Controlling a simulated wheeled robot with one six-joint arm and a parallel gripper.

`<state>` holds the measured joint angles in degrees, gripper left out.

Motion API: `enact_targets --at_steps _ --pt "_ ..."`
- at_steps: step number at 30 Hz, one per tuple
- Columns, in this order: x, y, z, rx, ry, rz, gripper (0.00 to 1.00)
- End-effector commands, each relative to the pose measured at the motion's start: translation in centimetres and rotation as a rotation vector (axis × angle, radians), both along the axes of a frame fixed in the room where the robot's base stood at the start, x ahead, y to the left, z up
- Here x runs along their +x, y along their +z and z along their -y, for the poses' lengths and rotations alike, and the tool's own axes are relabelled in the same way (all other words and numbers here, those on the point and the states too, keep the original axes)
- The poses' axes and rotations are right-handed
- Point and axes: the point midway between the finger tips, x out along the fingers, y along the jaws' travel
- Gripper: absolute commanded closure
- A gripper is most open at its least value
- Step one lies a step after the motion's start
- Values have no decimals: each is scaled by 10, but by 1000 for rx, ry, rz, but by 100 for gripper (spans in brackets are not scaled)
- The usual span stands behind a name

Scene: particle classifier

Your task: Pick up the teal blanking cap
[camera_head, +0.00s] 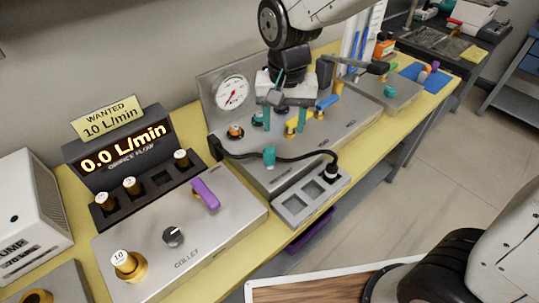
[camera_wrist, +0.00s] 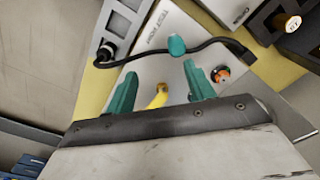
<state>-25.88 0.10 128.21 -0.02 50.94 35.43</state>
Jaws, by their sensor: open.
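A small rounded teal piece, which looks like the teal blanking cap (camera_head: 269,157), stands at the front of the grey test panel (camera_head: 325,140), where the black cable passes. It also shows in the wrist view (camera_wrist: 176,46), overlapping the cable; I cannot tell whether they touch. My gripper (camera_head: 284,129) hangs above the panel behind it, with teal fingers spread apart. In the wrist view my gripper (camera_wrist: 160,70) is open, and the cap lies beyond its fingertips, apart from them. A yellow fitting (camera_wrist: 160,97) shows between the fingers. Another small teal piece (camera_head: 390,91) sits on a panel farther right.
The black cable (camera_head: 295,158) runs across the panel to a plug in a grey socket block (camera_head: 290,207). An orange fitting (camera_head: 235,131) and a round gauge (camera_head: 232,93) are close by. A collet panel with a purple lever (camera_head: 205,193) lies left. Several yellow fittings crowd the gripper.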

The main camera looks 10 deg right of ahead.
Motion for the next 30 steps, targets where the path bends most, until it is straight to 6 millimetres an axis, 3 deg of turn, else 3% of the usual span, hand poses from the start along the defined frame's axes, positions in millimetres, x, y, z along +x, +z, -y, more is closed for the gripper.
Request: enact_targets --at_steps 3,8,24,30 --pt "8 -19 -23 -5 -13 -11 46" --pt "12 -32 -35 -6 -24 -13 46" --pt "13 -100 -29 -7 -25 -16 46" --pt "14 -107 -29 -6 -25 -12 46"
